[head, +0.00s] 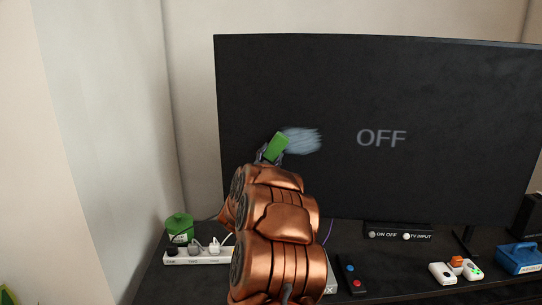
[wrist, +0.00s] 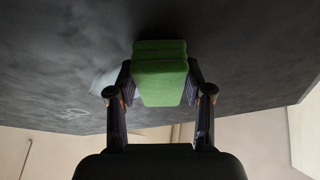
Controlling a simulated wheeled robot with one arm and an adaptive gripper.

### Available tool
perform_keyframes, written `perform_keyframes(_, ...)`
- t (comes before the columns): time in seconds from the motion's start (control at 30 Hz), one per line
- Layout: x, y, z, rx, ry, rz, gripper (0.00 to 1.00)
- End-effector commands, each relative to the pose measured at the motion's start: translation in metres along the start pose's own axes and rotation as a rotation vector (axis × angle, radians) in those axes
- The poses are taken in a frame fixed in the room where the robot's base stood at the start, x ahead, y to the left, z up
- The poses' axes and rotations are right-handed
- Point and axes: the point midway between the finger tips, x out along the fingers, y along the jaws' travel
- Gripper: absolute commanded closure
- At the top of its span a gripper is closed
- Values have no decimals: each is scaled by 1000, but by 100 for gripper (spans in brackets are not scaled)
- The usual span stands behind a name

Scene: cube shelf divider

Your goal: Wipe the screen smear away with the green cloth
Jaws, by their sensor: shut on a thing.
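The screen (head: 450,100) is large and dark, with the word OFF on it. A pale bluish-white smear (head: 303,141) lies on its left part. The green cloth (head: 278,144) is a folded pad at the left end of the smear and hides part of that area. My gripper (head: 268,154) is shut on the cloth. In the wrist view the cloth (wrist: 160,75) sits between both fingers, its far end at or very near the screen; I cannot tell if it touches. Part of the smear (wrist: 104,82) shows to the left of the cloth there.
On the dark stand below are a green pot (head: 180,227), a power strip with plugs (head: 198,257), a remote (head: 351,277), a button panel (head: 398,236), white switch-like items (head: 443,272) and a blue box (head: 519,258). A wall stands close on the left. The space before the screen's right part is clear.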

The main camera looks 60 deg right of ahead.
Motion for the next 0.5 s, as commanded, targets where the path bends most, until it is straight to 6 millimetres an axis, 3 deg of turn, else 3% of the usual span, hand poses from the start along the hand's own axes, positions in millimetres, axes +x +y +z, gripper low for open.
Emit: perform_keyframes(0.5, 5, 9, -4, 0, 3, 2, 99)
